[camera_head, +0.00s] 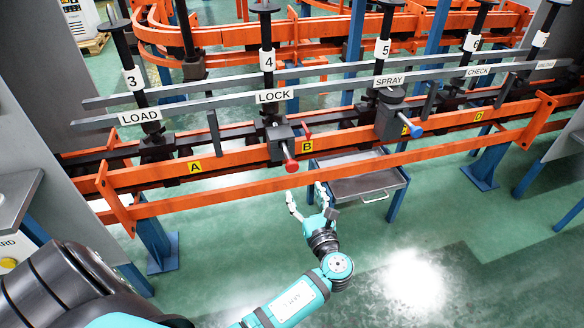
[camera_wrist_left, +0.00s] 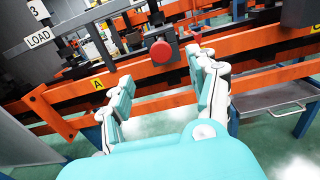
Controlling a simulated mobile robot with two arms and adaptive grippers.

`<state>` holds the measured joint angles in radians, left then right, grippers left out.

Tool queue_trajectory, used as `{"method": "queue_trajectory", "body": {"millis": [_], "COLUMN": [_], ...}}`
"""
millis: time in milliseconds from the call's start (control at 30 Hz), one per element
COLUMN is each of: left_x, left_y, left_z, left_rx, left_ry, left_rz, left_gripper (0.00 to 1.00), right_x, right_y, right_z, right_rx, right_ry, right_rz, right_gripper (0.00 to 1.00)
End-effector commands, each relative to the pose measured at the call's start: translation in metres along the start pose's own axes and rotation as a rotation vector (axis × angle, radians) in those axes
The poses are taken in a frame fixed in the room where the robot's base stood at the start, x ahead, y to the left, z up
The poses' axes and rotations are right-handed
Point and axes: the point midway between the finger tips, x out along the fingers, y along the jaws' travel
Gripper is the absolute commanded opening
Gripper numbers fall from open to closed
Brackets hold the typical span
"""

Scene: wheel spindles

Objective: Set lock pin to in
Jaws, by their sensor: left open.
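The lock pin appears as a round red knob (camera_head: 291,165) sticking out toward me from a dark grey block (camera_head: 281,142) under the LOCK sign (camera_head: 274,96) at spindle 4. A small red stub (camera_head: 308,132) shows at the block's right. My left gripper (camera_head: 304,191) is open and empty, with its fingers pointing up toward the rail just below and in front of the knob. In the left wrist view the knob (camera_wrist_left: 161,51) appears between the two spread fingertips (camera_wrist_left: 160,68), apart from both. My right gripper is not in view.
Orange rails (camera_head: 240,152) run across in front of the spindles; the lower one (camera_head: 220,198) lies close to my left fingers. A grey tray (camera_head: 358,185) with a handle is right of the gripper. A blue knob (camera_head: 415,131) sits at the SPRAY station. The green floor in front is clear.

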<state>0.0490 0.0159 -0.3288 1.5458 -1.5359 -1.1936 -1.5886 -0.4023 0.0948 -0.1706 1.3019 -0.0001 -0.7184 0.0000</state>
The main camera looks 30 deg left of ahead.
Motion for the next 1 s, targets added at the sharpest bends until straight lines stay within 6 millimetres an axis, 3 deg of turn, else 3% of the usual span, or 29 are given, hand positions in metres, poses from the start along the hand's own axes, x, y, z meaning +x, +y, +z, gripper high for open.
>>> {"method": "queue_trajectory", "body": {"millis": [300, 500, 700, 1000], "left_x": [0.071, 0.105, 0.121, 0.123], "left_y": [0.000, 0.000, 0.000, 0.000], "left_z": [-0.001, -0.002, -0.002, -0.001], "left_rx": [0.000, 0.001, -0.001, -0.001], "left_ry": [0.000, 0.001, 0.002, 0.003], "left_rz": [0.001, -0.001, -0.002, -0.002], "left_gripper": [0.60, 0.60, 0.60, 0.60], "right_x": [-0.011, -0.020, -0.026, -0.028], "right_y": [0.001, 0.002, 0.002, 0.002], "right_z": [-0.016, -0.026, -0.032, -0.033], "right_rx": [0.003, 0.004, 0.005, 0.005], "right_ry": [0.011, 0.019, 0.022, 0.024], "right_rz": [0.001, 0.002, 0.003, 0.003], "right_gripper": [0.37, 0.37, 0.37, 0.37]}}
